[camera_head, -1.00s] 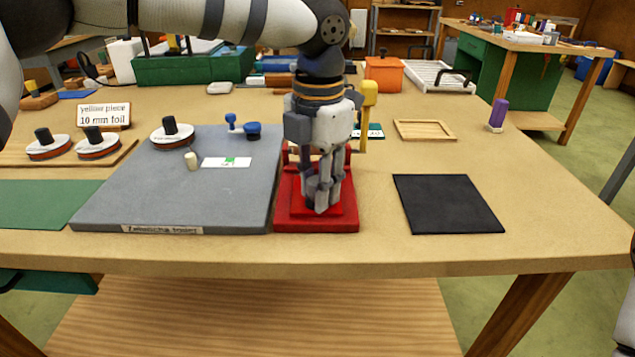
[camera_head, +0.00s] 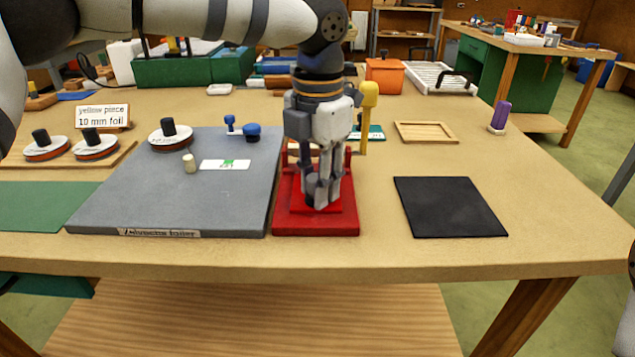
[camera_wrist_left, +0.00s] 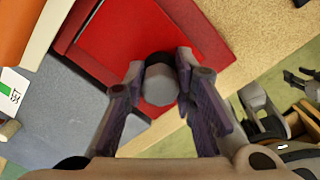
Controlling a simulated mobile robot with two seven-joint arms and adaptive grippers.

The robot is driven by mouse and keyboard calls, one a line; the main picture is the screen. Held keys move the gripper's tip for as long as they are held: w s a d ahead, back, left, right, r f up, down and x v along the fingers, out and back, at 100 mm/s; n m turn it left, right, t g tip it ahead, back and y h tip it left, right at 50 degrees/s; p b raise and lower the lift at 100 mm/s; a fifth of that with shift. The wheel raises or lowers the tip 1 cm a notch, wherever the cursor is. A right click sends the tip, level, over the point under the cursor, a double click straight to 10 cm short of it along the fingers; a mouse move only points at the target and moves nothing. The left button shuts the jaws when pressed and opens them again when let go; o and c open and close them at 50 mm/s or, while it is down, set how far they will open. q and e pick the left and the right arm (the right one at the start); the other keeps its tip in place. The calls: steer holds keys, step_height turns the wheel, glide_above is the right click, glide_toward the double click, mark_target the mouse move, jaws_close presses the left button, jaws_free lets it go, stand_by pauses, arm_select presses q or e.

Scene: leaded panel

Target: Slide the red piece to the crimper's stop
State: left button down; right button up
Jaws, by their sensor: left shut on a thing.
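The crimper has a red base (camera_head: 287,218) at the table's front, right of the grey slab, and a yellow-handled lever (camera_head: 369,95). A brighter red square (camera_wrist_left: 118,38) lies on the base in the left wrist view; I take it for the red piece. My left gripper (camera_head: 322,200) points down over it. In the left wrist view its fingers (camera_wrist_left: 160,76) are shut on a round grey-and-black knob (camera_wrist_left: 160,86). The fingers hide how the knob meets the red square. Dark parts at the right of that view may be my right gripper; its jaws are unclear.
The grey slab (camera_head: 120,210) holds a foil reel (camera_head: 170,134), a small pale peg (camera_head: 189,163), a white card (camera_head: 225,165) and a blue tool (camera_head: 251,130). A black mat (camera_head: 450,206) lies to the right, with bare table between it and the crimper.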

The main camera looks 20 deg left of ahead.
arm_select(q)
steer(key=c, duration=1.2)
jaws_free()
steer(key=shift+c, duration=0.2)
